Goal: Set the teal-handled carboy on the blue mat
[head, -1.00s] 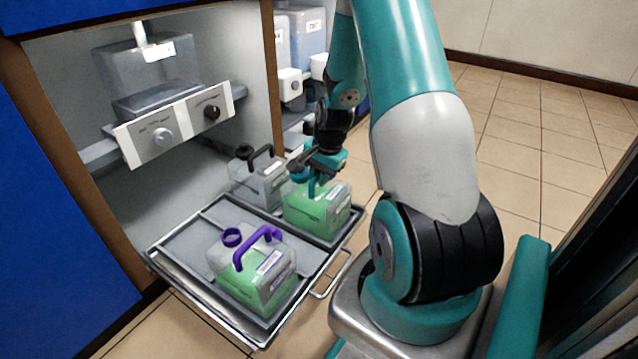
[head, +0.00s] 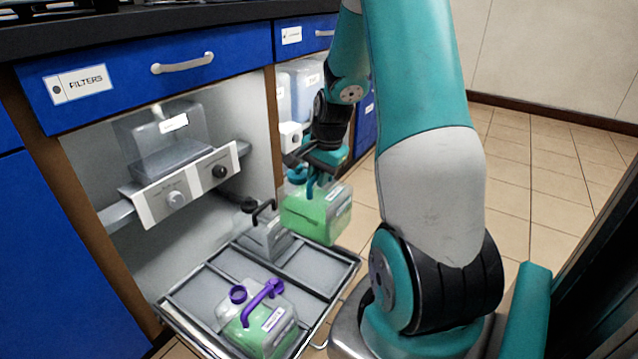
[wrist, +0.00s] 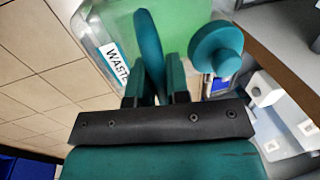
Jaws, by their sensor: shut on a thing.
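The teal-handled carboy (head: 315,213) holds green liquid and hangs above the right side of the pull-out tray, tilted a little in the head view. My gripper (head: 318,180) is shut on its teal handle. In the wrist view, my gripper's fingers (wrist: 156,85) close on both sides of the teal handle (wrist: 149,48), beside the teal cap (wrist: 216,48). A label reading "WASTE" (wrist: 112,62) shows on the carboy's side. The blue mat is not in view.
The pull-out tray (head: 203,320) holds a purple-handled carboy (head: 258,318) with green liquid and a black-handled grey carboy (head: 262,232). A bioreactor shelf with knobs (head: 190,186) stands behind. A blue drawer labelled "FILTERS" (head: 125,85) and a dark counter (head: 170,22) are above. Open floor lies right.

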